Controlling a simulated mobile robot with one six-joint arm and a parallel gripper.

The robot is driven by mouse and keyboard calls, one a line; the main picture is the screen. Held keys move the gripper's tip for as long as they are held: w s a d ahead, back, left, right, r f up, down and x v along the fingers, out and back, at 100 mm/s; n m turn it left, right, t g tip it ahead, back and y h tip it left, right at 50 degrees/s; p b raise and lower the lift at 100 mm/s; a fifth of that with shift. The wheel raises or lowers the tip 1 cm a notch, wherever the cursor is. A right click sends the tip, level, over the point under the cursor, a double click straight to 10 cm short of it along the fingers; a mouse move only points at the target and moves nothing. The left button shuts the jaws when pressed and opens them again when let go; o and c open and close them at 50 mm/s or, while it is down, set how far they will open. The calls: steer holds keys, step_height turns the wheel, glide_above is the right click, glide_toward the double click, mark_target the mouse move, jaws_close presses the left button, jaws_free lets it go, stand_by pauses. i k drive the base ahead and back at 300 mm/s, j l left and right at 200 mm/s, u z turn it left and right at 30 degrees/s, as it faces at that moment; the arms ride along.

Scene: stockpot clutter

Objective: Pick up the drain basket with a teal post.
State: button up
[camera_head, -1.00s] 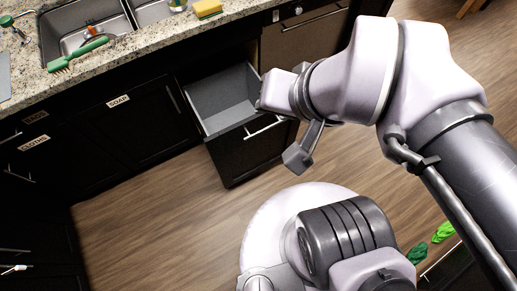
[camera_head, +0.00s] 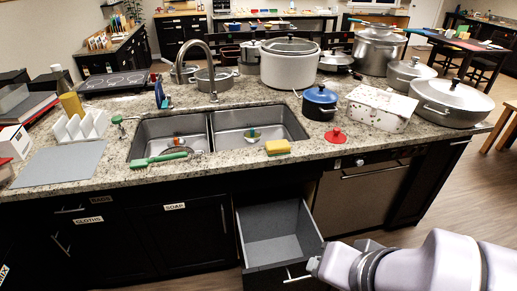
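A small drain basket with a teal-green post (camera_head: 252,134) sits in the right basin of the sink. Another small piece with an orange-red top (camera_head: 178,142) sits in the left basin, so the two differ in colour. Both are small and their lower parts are hard to make out. The end of my arm, with my gripper (camera_head: 314,266), shows at the bottom right, near the open drawer's handle and well below the counter. Its fingers cannot be made out, so I cannot tell whether it is open or shut.
An open, empty-looking grey drawer (camera_head: 272,238) juts out below the counter. A faucet (camera_head: 209,70) rises behind the sink. A green brush (camera_head: 160,159) and a yellow sponge (camera_head: 277,147) lie at its front edge.

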mark_target(252, 133)
steer(key=i+j, duration=0.3)
steer(key=i+j+z, duration=0.1)
steer(key=j, duration=0.3)
steer(key=i+j+z, duration=0.1)
steer(key=j, duration=0.35)
steer(key=i+j+z, duration=0.1)
steer(key=j, duration=0.35)
steer(key=i+j+z, duration=0.1)
steer(key=j, duration=0.35)
steer(key=i+j+z, duration=0.2)
steer(key=i+j, duration=0.55)
